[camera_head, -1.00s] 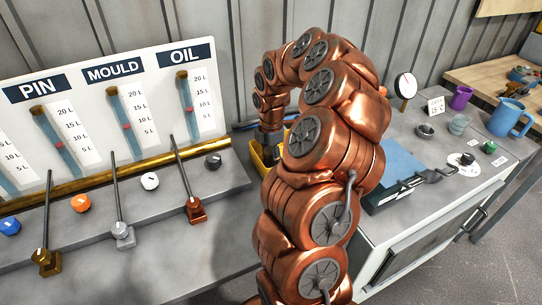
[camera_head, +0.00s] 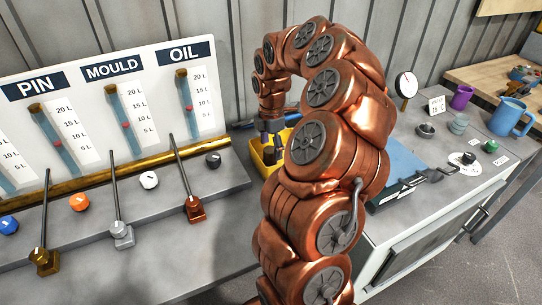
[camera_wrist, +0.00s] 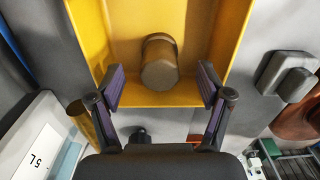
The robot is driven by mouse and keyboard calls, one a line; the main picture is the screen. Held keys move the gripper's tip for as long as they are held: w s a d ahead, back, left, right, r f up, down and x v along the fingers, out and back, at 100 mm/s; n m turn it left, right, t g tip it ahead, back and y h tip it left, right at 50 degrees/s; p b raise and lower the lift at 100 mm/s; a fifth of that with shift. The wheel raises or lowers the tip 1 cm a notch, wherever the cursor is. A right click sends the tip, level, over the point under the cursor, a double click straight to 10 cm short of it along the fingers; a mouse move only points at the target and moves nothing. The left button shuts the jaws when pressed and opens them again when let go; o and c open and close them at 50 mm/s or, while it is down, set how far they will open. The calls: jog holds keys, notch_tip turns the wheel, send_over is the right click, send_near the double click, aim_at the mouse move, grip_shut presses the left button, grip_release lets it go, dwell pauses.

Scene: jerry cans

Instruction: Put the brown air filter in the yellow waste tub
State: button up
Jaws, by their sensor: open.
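The yellow waste tub (camera_head: 261,167) stands on the bench behind my arm, partly hidden by it. In the wrist view the tub (camera_wrist: 188,98) fills the upper middle. The brown air filter (camera_wrist: 159,66), a short dull cylinder, is inside the tub, near the wall closest to my fingers. It also shows as a small dark brown shape in the head view (camera_head: 269,156). My gripper (camera_wrist: 162,88) is open, its two fingers wide apart on either side of the filter's line and not touching it. In the head view my gripper (camera_head: 271,131) is just above the tub.
A gauge panel (camera_head: 126,106) with levers and knobs stands left of the tub. A blue plate (camera_head: 398,164), a blue mug (camera_head: 509,118), a purple cup (camera_head: 461,97) and a dial (camera_head: 405,85) are on the right bench. A grey block (camera_wrist: 288,75) is right of the tub in the wrist view.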

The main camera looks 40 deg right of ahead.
aim_at(271, 149)
notch_tip(271, 149, up, 7)
jog(key=shift+w+f+b, duration=0.1)
jog(key=shift+b, duration=0.5)
jog(key=shift+r, duration=0.75)
jog(key=shift+a, duration=0.2)
jog(key=s+a+r+m, duration=0.1)
jog(key=s+a+m, duration=0.15)
jog(key=a, duration=0.75)
jog(key=s+a+r+m, duration=0.1)
jog(key=s+a+r, duration=0.15)
jog(key=a, duration=0.75)
jog(key=s+a+f+m, duration=0.2)
jog(key=s+a+m, duration=0.1)
jog(key=s, duration=0.3)
jog(key=s+a+f+m+g, duration=0.1)
jog(key=s+a+f+m, duration=0.2)
jog(key=s, duration=0.4)
jog(key=s+a+f+m, duration=0.2)
jog(key=s+a+m, duration=0.2)
jog(key=s, duration=0.3)
jog(key=shift+f+m+g, duration=0.15)
jog(key=shift+m+g, duration=0.25)
jog(key=shift+m, duration=0.15)
